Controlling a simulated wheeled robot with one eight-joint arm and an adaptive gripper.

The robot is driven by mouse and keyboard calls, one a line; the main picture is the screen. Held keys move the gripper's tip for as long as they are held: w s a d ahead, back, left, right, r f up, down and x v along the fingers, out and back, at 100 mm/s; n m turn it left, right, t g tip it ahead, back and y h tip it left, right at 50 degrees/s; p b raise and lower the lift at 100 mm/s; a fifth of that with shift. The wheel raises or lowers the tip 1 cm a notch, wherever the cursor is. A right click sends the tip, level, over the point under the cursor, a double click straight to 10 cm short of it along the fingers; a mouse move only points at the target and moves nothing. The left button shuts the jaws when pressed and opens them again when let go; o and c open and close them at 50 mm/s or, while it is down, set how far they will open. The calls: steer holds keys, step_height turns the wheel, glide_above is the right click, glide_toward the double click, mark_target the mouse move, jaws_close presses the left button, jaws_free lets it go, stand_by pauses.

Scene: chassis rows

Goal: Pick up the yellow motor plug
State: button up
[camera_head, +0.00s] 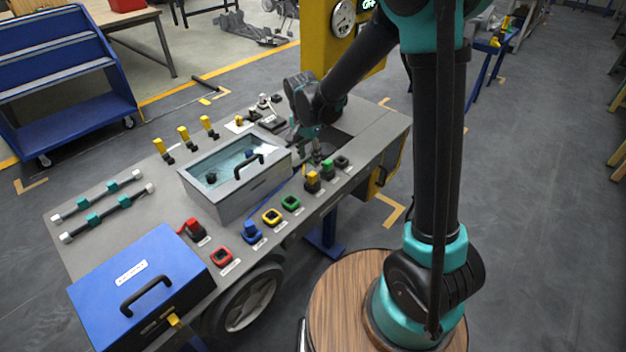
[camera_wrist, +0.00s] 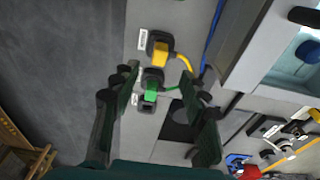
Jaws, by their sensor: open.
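The yellow motor plug (camera_head: 312,179) sits in a dark socket along the bench's near edge. It also shows in the wrist view (camera_wrist: 160,53), with a yellow cable running off to the right. A green plug (camera_head: 327,168) sits in the neighbouring socket; in the wrist view the green plug (camera_wrist: 151,90) appears just below the yellow one. My gripper (camera_head: 316,152) hangs over this end of the bench, behind the green plug in the picture. In the wrist view my gripper (camera_wrist: 158,78) is open and empty, its fingers on either side of the green plug, with the yellow plug beyond the tips.
A grey glass-topped box (camera_head: 230,195) with a black handle stands left of the plugs. A blue case (camera_head: 140,275) lies front left.

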mark_target(312, 174)
steer(key=f, duration=0.6)
steer(key=w+f, duration=0.1)
steer(key=f, duration=0.2)
steer(key=shift+d+f, duration=0.3)
steer(key=shift+d, duration=0.1)
jaws_close()
